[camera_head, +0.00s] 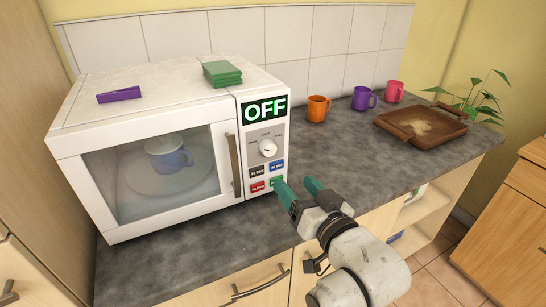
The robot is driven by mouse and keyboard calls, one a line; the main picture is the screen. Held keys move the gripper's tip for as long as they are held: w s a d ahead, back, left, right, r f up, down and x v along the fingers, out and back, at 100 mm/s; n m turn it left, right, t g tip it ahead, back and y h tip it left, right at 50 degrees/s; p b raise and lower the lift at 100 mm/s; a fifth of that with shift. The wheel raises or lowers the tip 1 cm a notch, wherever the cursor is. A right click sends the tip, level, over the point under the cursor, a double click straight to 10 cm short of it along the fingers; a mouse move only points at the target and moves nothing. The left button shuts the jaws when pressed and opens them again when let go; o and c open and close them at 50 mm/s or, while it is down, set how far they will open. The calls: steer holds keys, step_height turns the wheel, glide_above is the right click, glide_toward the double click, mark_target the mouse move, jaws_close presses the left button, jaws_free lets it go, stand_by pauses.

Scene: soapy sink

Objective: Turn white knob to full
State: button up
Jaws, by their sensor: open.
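The white knob (268,148) is on the right-hand control panel of the white microwave (150,205), below a display (265,109) that reads OFF in green. Small markings arc above the knob, too small to read. My gripper (295,183) is open, with its green-tipped fingers apart. It is below and to the right of the knob and does not touch it. The left finger is close to the lower buttons of the panel and covers part of that area. Nothing is between the fingers.
Several small buttons (257,170) sit below the knob. The microwave's door handle (235,165) stands out left of the panel. An orange mug (317,108), a purple mug (362,98), a pink mug (394,92) and a brown tray (440,137) stand behind right. The grey counter (345,150) between is clear.

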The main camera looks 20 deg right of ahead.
mark_target(270, 153)
steer(key=w, duration=0.3)
steer(key=w+p, duration=0.1)
steer(key=w, duration=0.3)
steer(key=w+a+r, duration=0.1)
steer(key=w, duration=0.3)
steer(key=shift+a, duration=0.1)
steer(key=shift+f, duration=0.1)
steer(key=c, duration=1.1)
